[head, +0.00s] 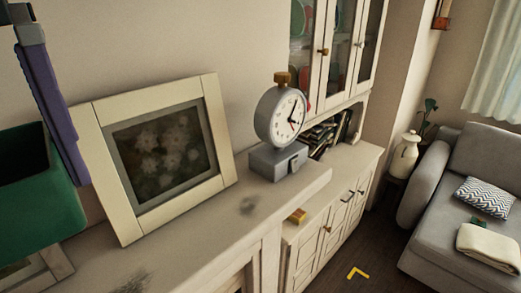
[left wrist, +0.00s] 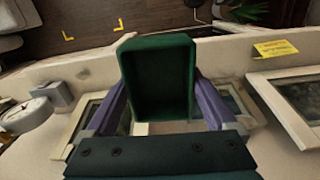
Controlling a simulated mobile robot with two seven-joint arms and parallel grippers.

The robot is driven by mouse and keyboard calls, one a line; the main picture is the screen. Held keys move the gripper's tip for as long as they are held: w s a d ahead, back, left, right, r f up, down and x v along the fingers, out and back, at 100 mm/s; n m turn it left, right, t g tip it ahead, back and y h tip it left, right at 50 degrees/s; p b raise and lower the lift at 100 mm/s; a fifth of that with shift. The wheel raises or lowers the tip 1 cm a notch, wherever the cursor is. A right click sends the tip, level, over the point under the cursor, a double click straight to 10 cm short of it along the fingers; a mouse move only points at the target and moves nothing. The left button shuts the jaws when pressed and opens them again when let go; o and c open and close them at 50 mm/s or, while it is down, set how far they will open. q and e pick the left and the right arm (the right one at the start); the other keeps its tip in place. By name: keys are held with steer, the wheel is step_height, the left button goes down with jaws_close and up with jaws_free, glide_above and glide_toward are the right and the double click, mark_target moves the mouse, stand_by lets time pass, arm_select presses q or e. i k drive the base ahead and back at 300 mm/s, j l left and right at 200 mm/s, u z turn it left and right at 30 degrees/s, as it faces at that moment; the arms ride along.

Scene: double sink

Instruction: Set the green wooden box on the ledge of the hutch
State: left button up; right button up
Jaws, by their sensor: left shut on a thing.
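The green wooden box (head: 35,200) is at the left edge of the head view, an open-topped box partly cut off by the frame. My left gripper (head: 52,125) is shut on it, with a purple finger along its side. In the left wrist view the box (left wrist: 158,50) sits between both purple fingers of the left gripper (left wrist: 160,85). The hutch (head: 330,225) is a white cabinet with glass doors above and a ledge (head: 352,160) at mid height, beyond the mantel. The box is apart from the ledge. My right gripper is not in view.
A cream picture frame (head: 225,150) and a grey clock (head: 262,115) stand on the mantel (head: 205,225) between the box and the hutch. A grey sofa (head: 440,235) is at right.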

mark_target(312, 200)
steer(key=i+l, duration=0.15)
steer(key=l, duration=0.2)
steer(key=i+l+u, duration=0.1)
steer(key=l, duration=0.25)
steer(key=i+l, duration=0.4)
steer(key=l, duration=0.3)
steer(key=i+l+u, duration=0.1)
steer(key=l, duration=0.25)
steer(key=i+l, duration=0.4)
steer(key=i+l+u, duration=0.1)
steer(key=i+l, duration=0.25)
steer(key=l, duration=0.25)
steer(key=i+l+u, duration=0.1)
steer(key=i+l, duration=0.3)
steer(key=l, duration=0.15)
steer(key=i+l+u, duration=0.1)
steer(key=i, duration=0.85)
